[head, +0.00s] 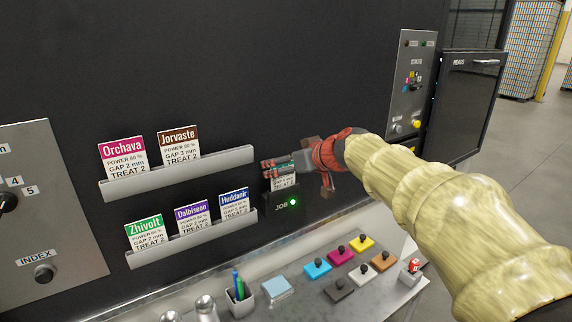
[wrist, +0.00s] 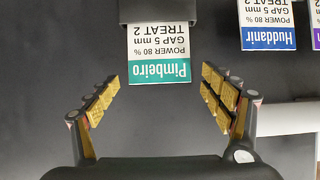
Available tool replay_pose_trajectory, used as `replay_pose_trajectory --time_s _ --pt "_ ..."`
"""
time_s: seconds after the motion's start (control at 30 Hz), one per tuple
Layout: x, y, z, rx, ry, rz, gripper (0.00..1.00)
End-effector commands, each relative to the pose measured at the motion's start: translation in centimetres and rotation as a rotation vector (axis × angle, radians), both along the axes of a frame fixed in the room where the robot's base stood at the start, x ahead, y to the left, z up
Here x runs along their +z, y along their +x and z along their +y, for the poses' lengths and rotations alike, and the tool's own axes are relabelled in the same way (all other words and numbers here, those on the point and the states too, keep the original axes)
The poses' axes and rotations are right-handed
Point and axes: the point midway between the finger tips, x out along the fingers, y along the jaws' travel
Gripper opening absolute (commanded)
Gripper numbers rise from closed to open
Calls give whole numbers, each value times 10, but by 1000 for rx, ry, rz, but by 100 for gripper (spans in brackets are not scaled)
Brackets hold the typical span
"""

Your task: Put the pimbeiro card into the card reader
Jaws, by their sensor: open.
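The Pimbeiro card, white with a teal name band, stands upright in the dark card reader (wrist: 158,11), its lower end hidden in the slot. The wrist view shows the card (wrist: 158,52) upside down. In the head view the card (head: 283,184) is partly covered by my gripper, above the reader (head: 284,201) labelled JOB with a lit green light. My gripper (wrist: 162,92) is open, its two fingers apart on either side beyond the card's name end, not touching it. In the head view my gripper (head: 266,169) is at the top of the card.
An upper rack (head: 180,174) holds Orchava and Jorvaste cards. A lower rack (head: 195,236) holds Zhivolt, Dalbiseon and Huddanir cards. The Huddanir card (wrist: 266,22) is beside the reader. Below, a ledge carries a pen cup (head: 240,298) and coloured knobbed blocks (head: 341,255).

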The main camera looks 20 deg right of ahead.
Motion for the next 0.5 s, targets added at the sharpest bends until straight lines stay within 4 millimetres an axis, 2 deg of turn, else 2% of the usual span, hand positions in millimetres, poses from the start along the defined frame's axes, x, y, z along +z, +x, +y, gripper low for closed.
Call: replay_pose_trajectory --time_s 0.17,0.27,0.5 --pt "3 -4 -2 -1 0 -1 81" --pt "10 -14 -6 -2 0 -3 81" --pt "32 -55 -18 -2 -2 -3 81"
